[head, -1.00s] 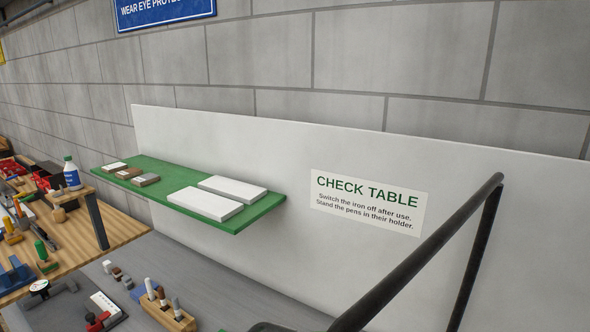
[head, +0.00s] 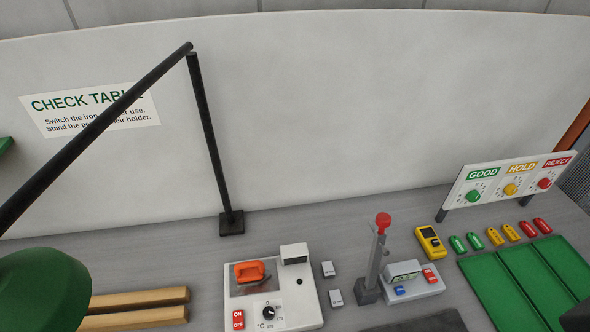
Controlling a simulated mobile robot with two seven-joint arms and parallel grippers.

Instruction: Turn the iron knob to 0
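The iron station (head: 312,308) is a white box on the grey table, at the lower middle of the head view. An orange iron (head: 252,272) rests in its dark recess. A dark round knob (head: 268,312) with a light pointer sits on its front part, beside a °C mark and small scale marks. The marks are too small to read, so I cannot tell the knob's setting. Neither of my grippers is in view.
A green lamp head (head: 42,290) on a black arm (head: 95,132) stands at the left. Two wooden strips (head: 138,299) lie left of the station. Two small grey blocks (head: 328,269), a stand with a red knob (head: 383,222) and a green tray (head: 505,290) are right of it.

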